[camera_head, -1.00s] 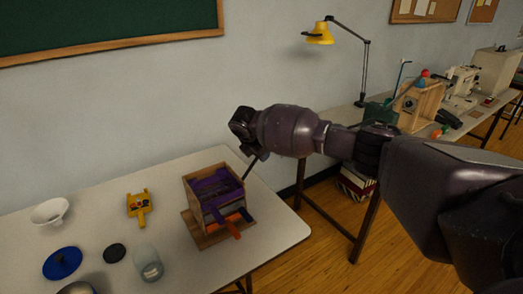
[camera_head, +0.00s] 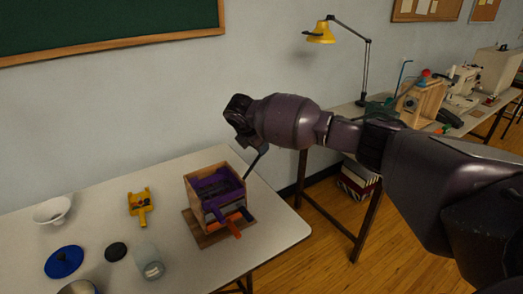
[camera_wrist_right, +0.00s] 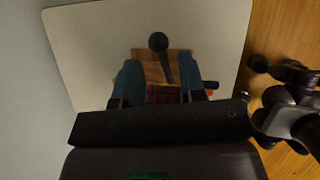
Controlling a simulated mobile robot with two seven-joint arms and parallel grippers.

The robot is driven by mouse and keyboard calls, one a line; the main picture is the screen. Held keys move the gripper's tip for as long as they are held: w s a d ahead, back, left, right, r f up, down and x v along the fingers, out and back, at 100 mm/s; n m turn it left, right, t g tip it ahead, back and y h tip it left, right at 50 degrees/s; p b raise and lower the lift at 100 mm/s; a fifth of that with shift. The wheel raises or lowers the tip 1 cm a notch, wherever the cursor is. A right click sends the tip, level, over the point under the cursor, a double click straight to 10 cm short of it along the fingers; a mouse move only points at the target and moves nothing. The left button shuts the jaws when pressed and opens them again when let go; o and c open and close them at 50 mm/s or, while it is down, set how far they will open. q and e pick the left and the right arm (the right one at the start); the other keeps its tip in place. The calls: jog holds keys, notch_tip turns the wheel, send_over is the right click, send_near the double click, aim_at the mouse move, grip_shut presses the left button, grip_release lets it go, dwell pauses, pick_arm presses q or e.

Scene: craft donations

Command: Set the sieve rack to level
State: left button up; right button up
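The sieve rack (camera_head: 207,211) is a wooden box on a wooden base board near the table's right end. Purple parts show in its open top, and purple and orange handles stick out at the front. A dark rod rises at its right rear toward my right gripper. The right wrist view shows a black ball-ended lever (camera_wrist_right: 160,55) over the rack. My right gripper (camera_wrist_right: 160,88) is above the rack, its two dark fingers apart, with the lever showing between and beyond them. I cannot tell whether they touch it. The rack's tilt is unclear. My left gripper is out of view.
On the white table (camera_head: 110,195) are a white bowl (camera_head: 52,211), a yellow tool (camera_head: 140,204), a blue lid (camera_head: 64,262), a black disc (camera_head: 116,251) and a glass jar (camera_head: 148,262). A second table with a yellow lamp (camera_head: 321,34) stands at right.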

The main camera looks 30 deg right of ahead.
jog(key=v, duration=0.6)
jog(key=shift+d+r, duration=0.1)
jog(key=shift+r, duration=0.05)
dwell(0.3)
